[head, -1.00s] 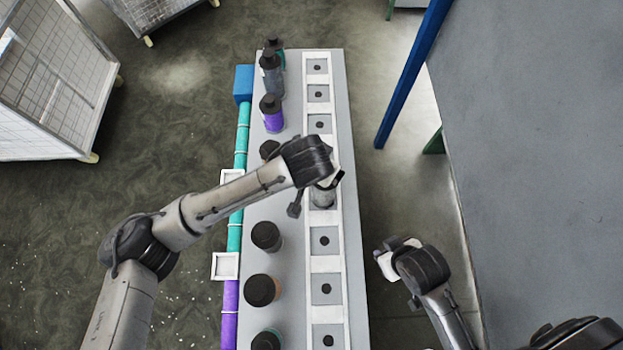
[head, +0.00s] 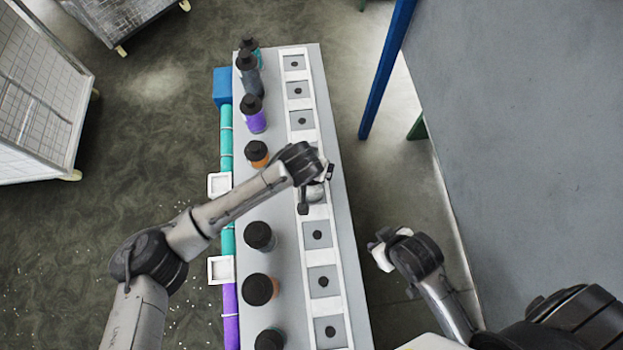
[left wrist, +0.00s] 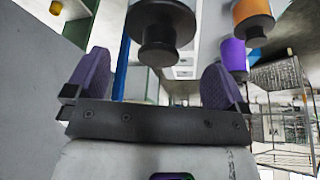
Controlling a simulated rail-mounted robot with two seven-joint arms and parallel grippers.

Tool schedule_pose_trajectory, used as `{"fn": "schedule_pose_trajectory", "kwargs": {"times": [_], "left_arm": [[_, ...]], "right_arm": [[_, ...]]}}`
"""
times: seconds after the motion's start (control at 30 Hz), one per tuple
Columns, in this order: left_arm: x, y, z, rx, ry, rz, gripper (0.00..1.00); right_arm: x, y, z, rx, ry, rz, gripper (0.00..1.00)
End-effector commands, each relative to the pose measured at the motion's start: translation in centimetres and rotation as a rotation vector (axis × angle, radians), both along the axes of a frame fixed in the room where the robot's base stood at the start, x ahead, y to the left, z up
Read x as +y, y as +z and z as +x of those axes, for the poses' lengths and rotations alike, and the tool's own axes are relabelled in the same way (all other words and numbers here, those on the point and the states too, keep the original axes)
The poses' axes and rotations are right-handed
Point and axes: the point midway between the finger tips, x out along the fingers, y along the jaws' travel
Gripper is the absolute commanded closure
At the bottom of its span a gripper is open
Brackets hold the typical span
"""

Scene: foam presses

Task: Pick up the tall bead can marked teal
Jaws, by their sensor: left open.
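A can with a teal band (head: 259,57) and black cap stands at the far end of the bench, partly behind a grey can (head: 252,78). My left gripper (head: 318,190) is over the white slotted rack near the bench's middle, well short of that can. In the left wrist view my left gripper (left wrist: 156,85) is open, its purple pads apart. A dark-capped can (left wrist: 160,28) shows between and beyond the pads; its label colour is hidden. My right gripper (head: 378,253) is off the bench's right side, its jaws unclear.
A purple can (head: 255,122), an orange can (head: 257,156) and several dark-capped cans stand along the bench's left side. The white rack (head: 345,270) has several empty slots. A blue post (head: 385,75) and grey panel (head: 520,130) stand right; mesh carts (head: 40,110) stand left.

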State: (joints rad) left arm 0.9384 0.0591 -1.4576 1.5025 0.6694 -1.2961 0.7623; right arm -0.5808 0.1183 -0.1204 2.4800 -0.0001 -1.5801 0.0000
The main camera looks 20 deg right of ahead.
Motion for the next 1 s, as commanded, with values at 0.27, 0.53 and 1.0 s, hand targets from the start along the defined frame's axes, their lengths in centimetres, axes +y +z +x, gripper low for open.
{"fn": "schedule_pose_trajectory", "kwargs": {"times": [0.27, 0.53, 1.0], "left_arm": [[-0.7, -2.3, 0.7, 0.001, 0.0, 0.002, 0.0], [-1.3, -4.6, 1.3, 0.001, -0.001, 0.001, 0.0], [-1.3, -4.9, 1.4, 0.0, -0.001, 0.0, 0.15]], "right_arm": [[-0.2, 1.1, 0.0, -0.001, 0.005, -0.008, 0.57], [-0.2, 1.2, 0.0, -0.001, 0.003, -0.006, 0.57], [0.1, 1.2, 0.1, -0.002, -0.002, 0.003, 0.57]]}}
